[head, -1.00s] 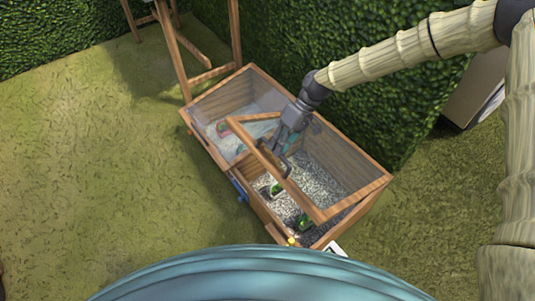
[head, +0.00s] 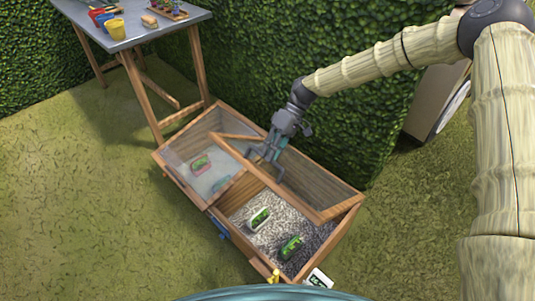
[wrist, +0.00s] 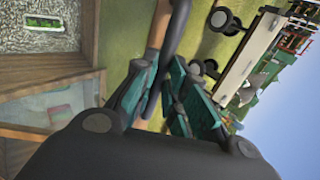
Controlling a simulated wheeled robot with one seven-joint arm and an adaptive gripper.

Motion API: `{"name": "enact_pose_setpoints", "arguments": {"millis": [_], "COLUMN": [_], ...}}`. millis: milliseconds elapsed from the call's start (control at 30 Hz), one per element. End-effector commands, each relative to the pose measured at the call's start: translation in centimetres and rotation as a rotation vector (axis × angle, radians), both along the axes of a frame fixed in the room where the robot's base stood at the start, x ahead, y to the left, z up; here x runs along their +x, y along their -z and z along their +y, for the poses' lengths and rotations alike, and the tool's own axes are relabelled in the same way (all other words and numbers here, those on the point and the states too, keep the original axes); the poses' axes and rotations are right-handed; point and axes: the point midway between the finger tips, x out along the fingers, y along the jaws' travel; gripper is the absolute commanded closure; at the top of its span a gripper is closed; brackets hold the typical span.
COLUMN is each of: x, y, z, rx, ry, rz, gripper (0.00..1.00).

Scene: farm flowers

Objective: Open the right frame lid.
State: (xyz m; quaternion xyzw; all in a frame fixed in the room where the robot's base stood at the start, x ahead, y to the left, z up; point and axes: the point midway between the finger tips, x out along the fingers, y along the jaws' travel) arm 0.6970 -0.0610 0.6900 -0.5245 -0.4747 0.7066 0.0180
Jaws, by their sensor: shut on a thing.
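The wooden cold frame (head: 183,196) stands on the grass with two glazed lids. The right frame lid (head: 293,201) is raised at its front edge and tilts back toward the hedge side. The right compartment's gravel shows below it. The left lid (head: 187,141) lies shut. My gripper (head: 266,157) is at the front bar of the right lid, shut on its handle. In the wrist view, a dark handle bar (wrist: 178,30) runs between the teal finger pads; its far part is hidden by the fingers.
Two green plants in a white tray (head: 260,218) and a dark tray (head: 291,246) stand on the gravel. A grey table (head: 140,32) with pots is at the back left. The hedge (head: 345,115) rises close behind the frame.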

Motion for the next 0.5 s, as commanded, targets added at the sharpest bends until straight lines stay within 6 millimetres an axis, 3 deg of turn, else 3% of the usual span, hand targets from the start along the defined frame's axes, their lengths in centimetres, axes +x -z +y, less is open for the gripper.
{"name": "enact_pose_setpoints", "arguments": {"millis": [233,267,367,500], "x": [0.26,0.26,0.23,0.16], "y": [0.27,0.28,0.27,0.21], "z": [-0.27,-0.28,-0.26,-0.18], "rx": [-0.003,-0.004,-0.004,-0.002], "ry": [0.005,0.005,0.004,0.003], "rz": [-0.006,-0.006,-0.005,-0.004], "gripper": [1.0,0.82,0.65,0.65]}}
